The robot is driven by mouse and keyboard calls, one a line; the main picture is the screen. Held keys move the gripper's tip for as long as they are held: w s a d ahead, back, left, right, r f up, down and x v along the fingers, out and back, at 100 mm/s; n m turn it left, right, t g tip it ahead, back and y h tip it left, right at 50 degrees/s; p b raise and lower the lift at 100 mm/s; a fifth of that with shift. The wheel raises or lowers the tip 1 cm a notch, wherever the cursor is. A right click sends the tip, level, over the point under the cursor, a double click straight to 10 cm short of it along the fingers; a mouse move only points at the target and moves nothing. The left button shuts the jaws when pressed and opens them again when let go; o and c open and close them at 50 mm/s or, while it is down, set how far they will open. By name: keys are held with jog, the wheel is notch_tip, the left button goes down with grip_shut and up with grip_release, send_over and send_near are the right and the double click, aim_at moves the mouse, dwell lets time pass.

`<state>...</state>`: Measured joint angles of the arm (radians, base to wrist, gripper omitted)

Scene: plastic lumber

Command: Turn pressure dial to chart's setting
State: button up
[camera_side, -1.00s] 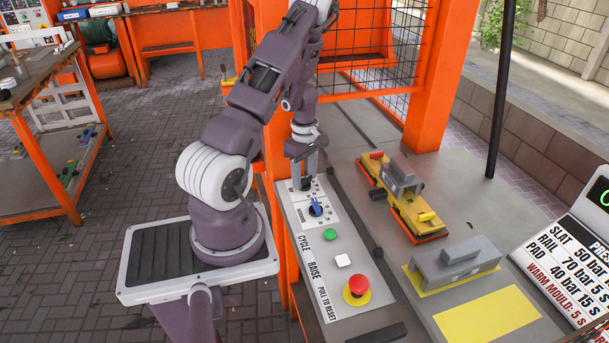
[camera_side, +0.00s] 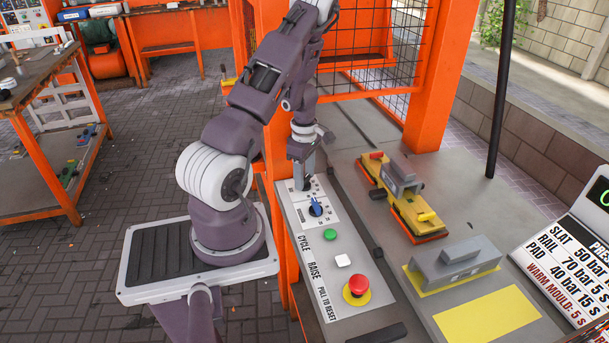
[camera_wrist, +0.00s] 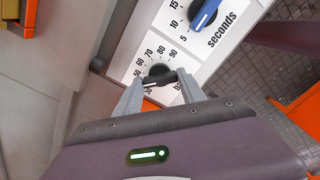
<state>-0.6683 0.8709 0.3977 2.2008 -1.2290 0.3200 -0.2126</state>
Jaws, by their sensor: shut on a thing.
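The pressure dial (camera_wrist: 159,71) is a black knob on a white plate with numbers around it, among them 60, 70, 80 and 90. My gripper (camera_wrist: 160,79) is shut on the knob, a finger at each side. In the side view my gripper (camera_side: 302,182) stands over the far end of the control panel (camera_side: 335,262) and mostly hides the dial. I cannot tell which number the knob points to. The chart (camera_side: 570,262) reads SLAT 50 bar, RAIL 70 bar 5 s, PAD 40 bar 15 s, WARM MOULD: 5 s; its right edge is cut off.
A blue seconds dial (camera_side: 316,207) sits close beside my gripper. Nearer are a green button (camera_side: 330,235), a white button (camera_side: 343,261) and a red mushroom button (camera_side: 357,287). A yellow mould (camera_side: 418,217) and a grey block (camera_side: 455,265) stand on the bench to the right.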

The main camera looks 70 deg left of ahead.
jog(key=o, duration=1.4)
jog(key=shift+c, duration=0.2)
notch_tip(320, 180, up, 7)
jog(key=shift+r, duration=0.1)
jog(key=shift+c, duration=0.9)
jog(key=shift+m, duration=0.3)
notch_tip(320, 180, up, 5)
jog(key=shift+r, duration=0.1)
jog(key=c, duration=0.6)
notch_tip(320, 180, down, 12)
jog(key=m, duration=1.7)
jog(key=shift+f, duration=0.2)
